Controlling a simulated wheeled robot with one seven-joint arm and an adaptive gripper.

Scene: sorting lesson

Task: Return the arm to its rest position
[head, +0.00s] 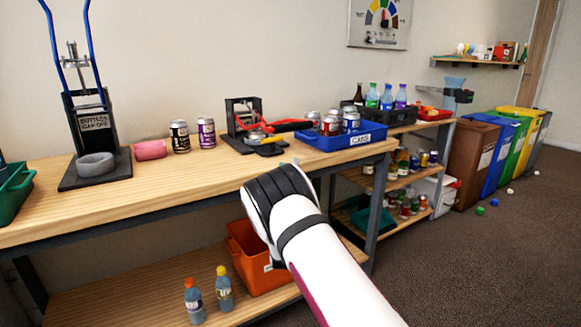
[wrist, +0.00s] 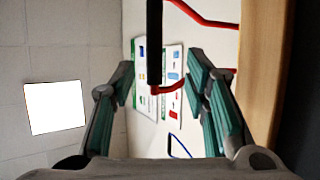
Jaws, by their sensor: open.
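My arm reaches up from the lower right in the head view, white with black joint bands, and ends in front of the workbench (head: 120,200). The fingers are hidden behind the arm there. In the wrist view my gripper (wrist: 162,85) shows two teal-padded fingers spread wide apart. It is open and nothing is held between them. A black bar and a red handle (wrist: 172,88) show between the fingers, beyond them.
An orange crate (head: 250,255) and two bottles sit below. Coloured bins (head: 505,150) stand right; carpet is mostly clear.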

